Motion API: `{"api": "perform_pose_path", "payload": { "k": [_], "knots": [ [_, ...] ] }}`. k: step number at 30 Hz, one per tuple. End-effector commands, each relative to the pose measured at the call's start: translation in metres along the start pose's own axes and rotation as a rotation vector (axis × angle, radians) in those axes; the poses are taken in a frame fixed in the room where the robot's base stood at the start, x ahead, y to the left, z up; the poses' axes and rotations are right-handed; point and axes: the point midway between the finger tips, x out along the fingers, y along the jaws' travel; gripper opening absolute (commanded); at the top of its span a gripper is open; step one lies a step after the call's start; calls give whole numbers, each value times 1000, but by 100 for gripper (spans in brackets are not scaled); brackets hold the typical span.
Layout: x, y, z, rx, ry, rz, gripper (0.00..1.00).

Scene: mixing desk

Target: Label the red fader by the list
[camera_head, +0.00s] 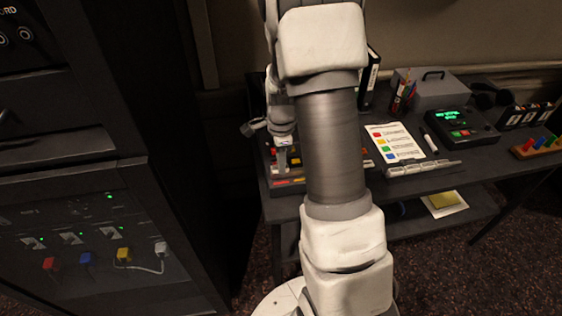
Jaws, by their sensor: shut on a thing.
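The list is a white sheet (398,143) on the desk, with several coloured squares beside printed words, red at the top. The words are too small to read. Pale label pieces (425,168) lie in a row at its near edge. The mixing desk (286,174), with red and yellow parts, lies at the desk's left end, largely hidden by my arm. I cannot single out the red fader there. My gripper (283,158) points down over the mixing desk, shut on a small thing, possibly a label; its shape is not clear.
A dark rack with coloured plugs (85,259) stands at the left. A box with a green display (463,123), a marker (429,141), a pen cup (402,97) and a grey case (440,88) stand on the desk. A lower shelf holds a yellow pad (443,200).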

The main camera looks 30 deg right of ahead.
Motion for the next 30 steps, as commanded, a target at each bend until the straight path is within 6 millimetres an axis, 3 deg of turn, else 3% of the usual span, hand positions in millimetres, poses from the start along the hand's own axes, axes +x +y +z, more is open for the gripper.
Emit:
{"api": "perform_pose_path", "payload": {
  "k": [17,18,23,30],
  "knots": [
    [6,0,0,0,0,0,0],
    [6,0,0,0,0,0,30],
    [6,0,0,0,0,0,59],
    [6,0,0,0,0,0,60]
  ]
}}
